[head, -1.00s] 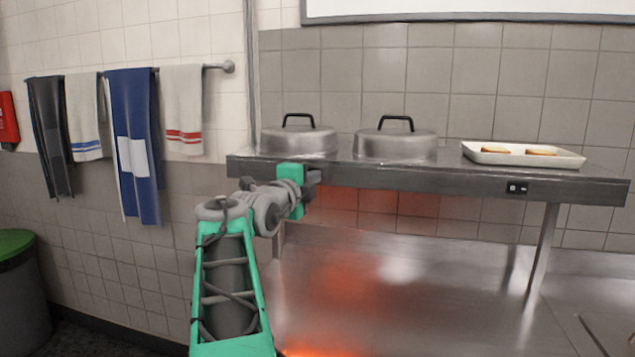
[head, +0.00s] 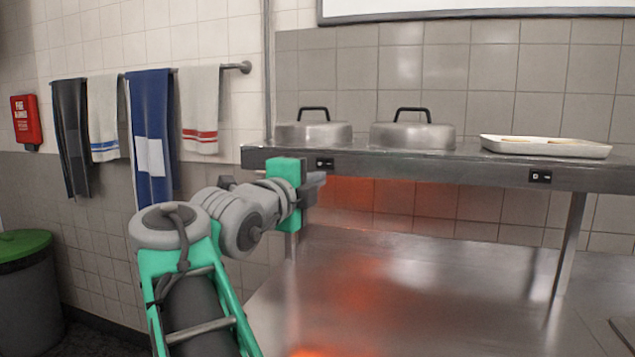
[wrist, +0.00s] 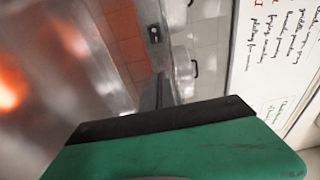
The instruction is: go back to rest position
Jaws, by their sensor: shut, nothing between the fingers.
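My gripper (head: 314,180) is at the end of my green and grey arm, in front of the shelf's front edge at its left part. Its fingers point to the right and are together with nothing between them. In the wrist view, the dark finger part (wrist: 165,118) and green housing fill the lower part of the picture. The fingertips are small in the head view.
A steel shelf (head: 440,172) carries two lidded domes (head: 313,133) (head: 412,136) and a white tray (head: 560,150). Below is a bare steel counter (head: 420,290), glowing red at left. Towels (head: 150,130) hang left; a green-lidded bin (head: 22,246) stands lower left. A whiteboard (wrist: 275,60) shows in the wrist view.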

